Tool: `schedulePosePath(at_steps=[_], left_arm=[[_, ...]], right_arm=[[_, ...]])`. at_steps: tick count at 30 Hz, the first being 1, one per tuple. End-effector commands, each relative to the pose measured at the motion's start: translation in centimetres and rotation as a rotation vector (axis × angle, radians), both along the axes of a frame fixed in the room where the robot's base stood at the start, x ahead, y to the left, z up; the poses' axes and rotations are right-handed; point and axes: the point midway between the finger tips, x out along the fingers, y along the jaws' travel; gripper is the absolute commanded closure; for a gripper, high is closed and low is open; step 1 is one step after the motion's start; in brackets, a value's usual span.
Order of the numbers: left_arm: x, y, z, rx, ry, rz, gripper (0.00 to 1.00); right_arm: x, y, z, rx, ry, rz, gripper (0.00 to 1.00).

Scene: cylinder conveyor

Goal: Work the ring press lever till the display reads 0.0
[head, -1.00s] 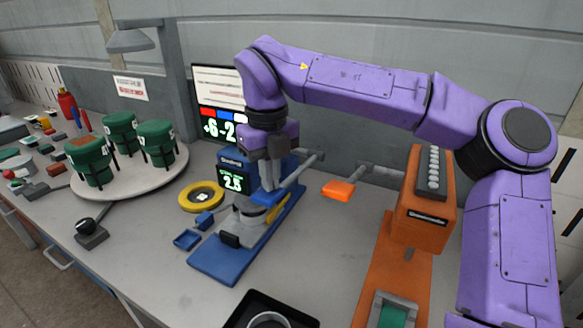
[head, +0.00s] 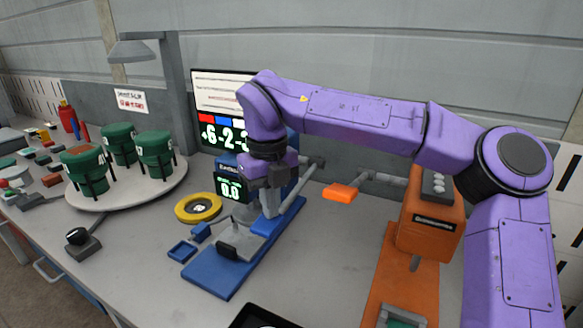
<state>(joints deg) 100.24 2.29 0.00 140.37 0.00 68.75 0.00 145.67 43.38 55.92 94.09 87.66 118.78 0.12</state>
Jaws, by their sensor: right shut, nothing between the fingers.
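The blue ring press (head: 208,277) stands mid-bench, with its small green-digit display (head: 230,191) reading 0.0. Its lever has a blue handle (head: 264,227), low over the right side of the press base. My right gripper (head: 271,208) is shut and points down, just above the blue handle. Whether its tips touch the handle cannot be told. The wrist hides part of the press's upper body. My left gripper is not in view.
An orange press (head: 432,225) with an orange-handled lever (head: 341,193) stands to the right. A yellow ring (head: 198,208) lies left of the blue press. A round white turntable (head: 128,190) with green drums is further left. A black tray (head: 262,316) is at the front.

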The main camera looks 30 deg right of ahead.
Motion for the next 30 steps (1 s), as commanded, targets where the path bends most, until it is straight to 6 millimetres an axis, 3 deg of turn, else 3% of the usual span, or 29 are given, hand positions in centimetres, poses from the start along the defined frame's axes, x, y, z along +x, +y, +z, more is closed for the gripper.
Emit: schedulePosePath(at_steps=[3, 30], left_arm=[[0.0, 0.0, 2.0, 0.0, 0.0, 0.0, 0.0], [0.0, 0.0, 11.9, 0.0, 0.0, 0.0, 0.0]], right_arm=[[0.0, 0.0, 2.0, -0.001, -0.001, 0.0, 1.0], [0.0, 0.0, 12.8, -0.001, 0.0, 0.0, 1.0]])
